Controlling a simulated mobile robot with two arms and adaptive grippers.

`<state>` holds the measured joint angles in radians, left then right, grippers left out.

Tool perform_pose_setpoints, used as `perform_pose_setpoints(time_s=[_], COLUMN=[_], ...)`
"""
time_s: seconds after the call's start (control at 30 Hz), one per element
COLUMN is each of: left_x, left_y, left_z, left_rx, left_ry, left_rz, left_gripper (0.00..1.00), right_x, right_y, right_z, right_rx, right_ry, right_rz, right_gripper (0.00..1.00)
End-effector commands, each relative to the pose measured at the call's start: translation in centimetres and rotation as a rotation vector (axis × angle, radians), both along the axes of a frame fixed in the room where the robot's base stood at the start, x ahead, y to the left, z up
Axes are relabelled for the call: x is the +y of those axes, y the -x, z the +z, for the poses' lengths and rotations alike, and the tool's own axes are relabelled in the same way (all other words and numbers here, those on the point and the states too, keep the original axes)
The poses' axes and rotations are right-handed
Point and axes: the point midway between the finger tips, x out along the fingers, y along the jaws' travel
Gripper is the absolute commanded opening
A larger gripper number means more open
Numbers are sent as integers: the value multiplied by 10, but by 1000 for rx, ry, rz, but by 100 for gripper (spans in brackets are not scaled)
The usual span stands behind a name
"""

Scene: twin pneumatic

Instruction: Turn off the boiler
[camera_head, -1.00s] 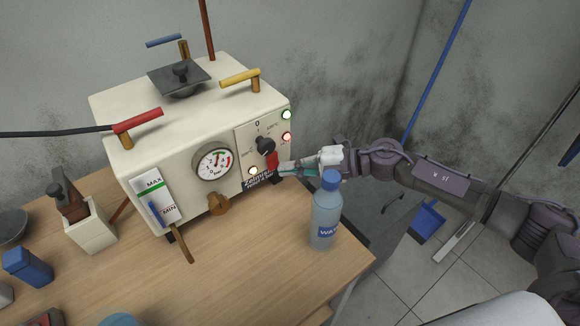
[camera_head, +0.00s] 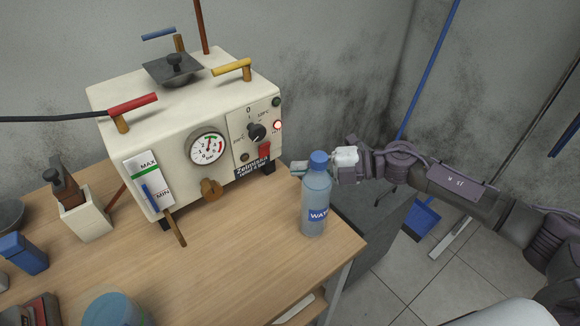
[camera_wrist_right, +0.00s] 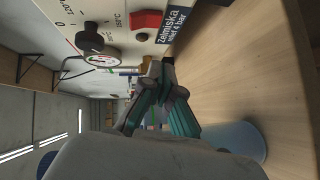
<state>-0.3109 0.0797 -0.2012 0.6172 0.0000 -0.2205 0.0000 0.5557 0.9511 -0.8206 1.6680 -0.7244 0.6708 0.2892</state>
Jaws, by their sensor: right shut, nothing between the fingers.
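The boiler (camera_head: 110,88) is a cream box on the wooden table. Its front panel has a black knob (camera_head: 257,133), a red switch (camera_head: 264,151) and a pressure gauge (camera_head: 207,148). The upper lamp (camera_head: 276,101) is dark, the red lamp (camera_head: 277,126) glows, and the lower lamp (camera_head: 244,157) is dark. My right gripper (camera_head: 297,168) is shut and empty, to the right of the switch and apart from it, partly hidden by the bottle. The wrist view shows its fingers (camera_wrist_right: 160,72) together below the switch (camera_wrist_right: 148,20) and knob (camera_wrist_right: 90,36). My left gripper is out of view.
A water bottle (camera_head: 315,205) stands on the table (camera_head: 240,240) close in front of my right gripper. Boiler handles, red (camera_head: 133,103) and yellow (camera_head: 232,69), stick up on top. A blue round object (camera_head: 110,310) is at the front.

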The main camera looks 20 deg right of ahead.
Motion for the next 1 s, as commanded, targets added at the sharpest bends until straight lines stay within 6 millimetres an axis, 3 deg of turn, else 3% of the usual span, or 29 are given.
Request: perform_pose_setpoints(time_s=[0.17,0.4,1.0], left_x=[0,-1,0], left_y=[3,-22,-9], left_z=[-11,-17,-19], left_rx=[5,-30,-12], left_ry=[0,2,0], left_rz=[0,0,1], left_gripper=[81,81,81], right_x=[-30,-63,-72], right_y=[13,27,30], right_z=[-4,-3,-1], right_rx=[2,2,0], right_ry=[3,2,0], right_rz=[-1,-1,1], right_gripper=[0,0,0])
